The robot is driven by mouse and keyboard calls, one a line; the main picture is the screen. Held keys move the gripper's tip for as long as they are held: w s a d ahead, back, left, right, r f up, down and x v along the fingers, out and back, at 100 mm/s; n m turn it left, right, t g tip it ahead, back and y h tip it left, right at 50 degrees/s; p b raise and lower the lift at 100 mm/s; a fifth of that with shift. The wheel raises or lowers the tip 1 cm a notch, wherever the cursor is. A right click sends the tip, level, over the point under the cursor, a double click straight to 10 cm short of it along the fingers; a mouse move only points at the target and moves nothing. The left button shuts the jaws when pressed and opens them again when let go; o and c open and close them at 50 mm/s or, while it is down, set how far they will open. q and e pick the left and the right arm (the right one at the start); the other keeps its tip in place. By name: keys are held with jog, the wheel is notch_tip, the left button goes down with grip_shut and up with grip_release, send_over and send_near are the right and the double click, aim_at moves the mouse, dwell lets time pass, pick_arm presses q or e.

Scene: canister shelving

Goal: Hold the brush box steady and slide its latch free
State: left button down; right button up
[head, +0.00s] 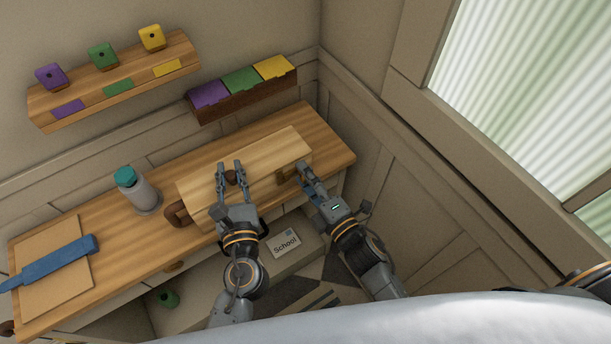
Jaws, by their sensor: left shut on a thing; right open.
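The brush box (277,149) is a long pale wooden box lying on the wooden desk. A dark brown handle (175,213) sticks out at its left end. My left gripper (231,168) is over the box's front part, its fingers shut on a small dark brown knob (231,178). A small brown latch piece (284,176) shows at the box's front right. My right gripper (303,176) is open just right of this piece, at the box's front right corner. Whether a finger touches the latch I cannot tell. The arms hide part of the box's front.
A teal-capped grey bottle (142,193) stands left of the box. A blue flat object (55,262) lies on a board (50,292) at the desk's left. A wall shelf (118,86) holds coloured canisters; a rack (244,98) of coloured bins is behind the box. The desk's right end is clear.

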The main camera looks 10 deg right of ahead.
jog(key=shift+w, duration=0.1)
grip_shut()
jog(key=shift+w+d, duration=0.25)
jog(key=shift+d, duration=0.4)
jog(key=shift+w+d, duration=0.25)
jog(key=shift+d, duration=0.35)
pick_arm(q)
jog(key=shift+a, duration=0.1)
pick_arm(e)
grip_release()
